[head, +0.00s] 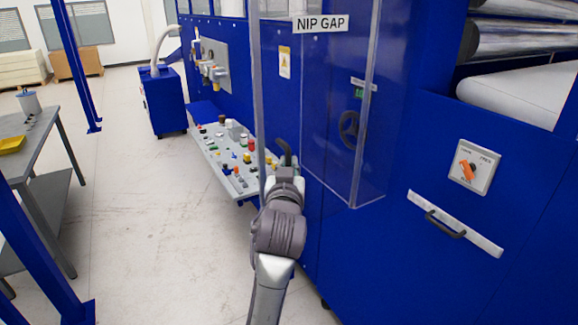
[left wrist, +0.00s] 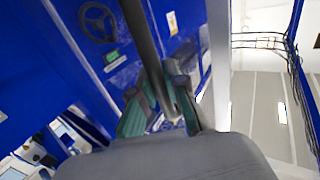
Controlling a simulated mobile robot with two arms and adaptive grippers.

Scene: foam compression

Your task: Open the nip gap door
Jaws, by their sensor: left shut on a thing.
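The nip gap door (head: 335,120) is a clear panel on the blue machine, below the "NIP GAP" sign (head: 320,23). A long upright grey bar (head: 257,80) runs along its left side; I cannot tell how far the door stands open. Behind the clear panel is a black handwheel (head: 350,128). My right gripper is not in view.
A sloping control panel (head: 215,155) with several coloured buttons juts out left of the gripper. An orange rotary switch (head: 467,171) and a drawer-like handle (head: 445,224) are on the machine's right. A grey table (head: 45,130) stands far left. The floor between is clear.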

